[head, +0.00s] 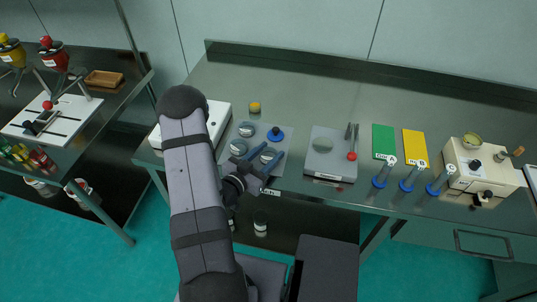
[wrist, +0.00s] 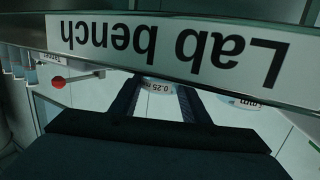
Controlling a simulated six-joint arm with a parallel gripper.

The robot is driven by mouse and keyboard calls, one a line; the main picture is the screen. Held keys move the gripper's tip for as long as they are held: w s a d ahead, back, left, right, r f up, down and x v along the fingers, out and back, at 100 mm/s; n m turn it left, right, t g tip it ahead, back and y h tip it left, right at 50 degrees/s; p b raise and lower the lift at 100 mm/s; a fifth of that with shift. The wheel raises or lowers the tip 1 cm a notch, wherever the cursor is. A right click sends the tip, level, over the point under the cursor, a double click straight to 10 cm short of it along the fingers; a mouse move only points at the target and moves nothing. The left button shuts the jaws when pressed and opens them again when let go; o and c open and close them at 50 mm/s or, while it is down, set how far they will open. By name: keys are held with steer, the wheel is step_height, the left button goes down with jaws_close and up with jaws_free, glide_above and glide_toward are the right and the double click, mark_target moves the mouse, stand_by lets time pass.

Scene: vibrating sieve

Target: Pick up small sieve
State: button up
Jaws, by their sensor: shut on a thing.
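Several round metal sieves sit on a grey tray (head: 288,143) on the bench. My gripper (head: 264,161) reaches over the tray from the front, with its two dark blue fingers on either side of the front right sieve (head: 268,153). In the wrist view the fingers close on a sieve marked 0.25 (wrist: 156,85), and most of its body is hidden. It appears level with the tray; I cannot tell whether it is clear of it. Another sieve with an mm label (wrist: 243,101) lies to the right in the wrist view.
A blue disc with a dark knob (head: 275,133) stands close by on the tray. The bench edge with its Lab bench label (wrist: 170,42) crosses the wrist view. A scale-like plate (head: 329,151) with a red-tipped tool lies to the right.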

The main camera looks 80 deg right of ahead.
step_height(320, 180, up, 10)
steer(key=shift+f+b, duration=0.15)
steer(key=shift+b, duration=0.2)
stand_by(0.4)
steer(key=w+d+r+n+t+y+b, duration=0.1)
steer(key=w+d+r+n+t+b, duration=0.1)
steer(key=w, duration=0.7)
steer(key=w+d+r+n+t+y+b, duration=0.1)
steer(key=w+d+r+n+t+b, duration=0.2)
steer(key=w+d+n+t+b, duration=0.2)
steer(key=w+d+r+n+t+y+b, duration=0.1)
steer(key=w+d+r+n+t+b, duration=0.1)
steer(key=w+d+n+t, duration=0.4)
steer(key=shift+w+d+r+t+y+b, duration=0.15)
steer(key=shift+w+r+t+y+b, duration=0.45)
steer(key=shift+w+t, duration=2.75)
steer(key=shift+w+f+g+h+b, duration=0.15)
steer(key=shift+w+f+g, duration=0.25)
steer(key=shift+f, duration=1.3)
steer(key=shift+w+f+g+h+b, duration=0.1)
steer(key=shift+w+f+g, duration=0.25)
steer(key=shift+f, duration=1.4)
steer(key=shift+w+f+g+h+b, duration=0.15)
steer(key=shift+w+f+g, duration=0.25)
steer(key=shift+f, duration=1.3)
steer(key=shift+f, duration=0.15)
